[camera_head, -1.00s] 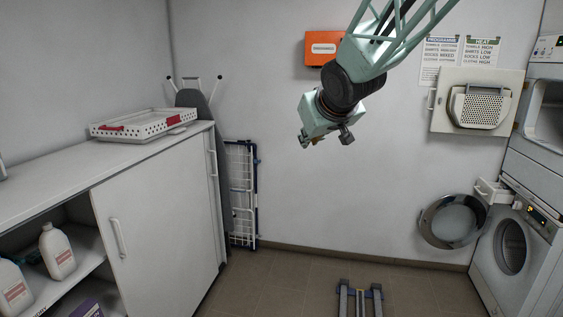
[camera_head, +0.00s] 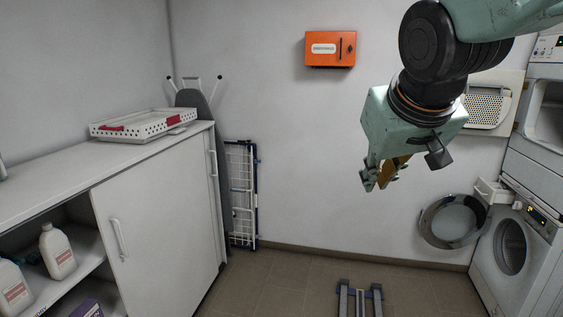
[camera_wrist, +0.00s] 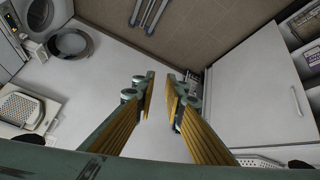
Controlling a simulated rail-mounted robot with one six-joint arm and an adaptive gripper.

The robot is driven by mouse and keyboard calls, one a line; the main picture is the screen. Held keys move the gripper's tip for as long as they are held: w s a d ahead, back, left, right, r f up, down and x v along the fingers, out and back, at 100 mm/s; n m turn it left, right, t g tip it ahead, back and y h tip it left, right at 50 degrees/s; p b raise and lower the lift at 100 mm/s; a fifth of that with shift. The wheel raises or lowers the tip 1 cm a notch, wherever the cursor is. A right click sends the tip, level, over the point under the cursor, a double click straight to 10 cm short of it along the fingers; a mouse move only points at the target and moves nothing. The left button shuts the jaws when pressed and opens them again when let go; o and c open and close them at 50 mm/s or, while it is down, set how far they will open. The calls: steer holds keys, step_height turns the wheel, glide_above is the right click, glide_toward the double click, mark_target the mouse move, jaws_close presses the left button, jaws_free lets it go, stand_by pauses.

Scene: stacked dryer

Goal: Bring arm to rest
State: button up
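My gripper (camera_head: 384,176) hangs in the air at the right of centre in the head view, in front of the back wall and left of the dryer stack. In the wrist view, the two yellow-lined fingers of my gripper (camera_wrist: 161,97) stand apart with a clear gap between them. Nothing is held between them. My arm comes in from the upper right of the head view, and its wrist covers part of the wall panel.
An open round door (camera_head: 453,221) juts from the lower machine (camera_head: 512,247) at the right. A white cabinet (camera_head: 160,222) with a perforated tray (camera_head: 143,124) on top stands left. An orange box (camera_head: 330,49) hangs on the back wall. The middle floor is mostly clear.

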steer(key=s+f+m+g, duration=0.1)
steer(key=s+f, duration=0.3)
steer(key=s, duration=1.1)
steer(key=s+d+f+g, duration=0.1)
steer(key=s+f+g, duration=0.1)
steer(key=s, duration=1.3)
steer(key=shift+s+f+m+g+y, duration=0.2)
steer(key=shift+f+m+g+y, duration=0.15)
steer(key=shift+f, duration=0.5)
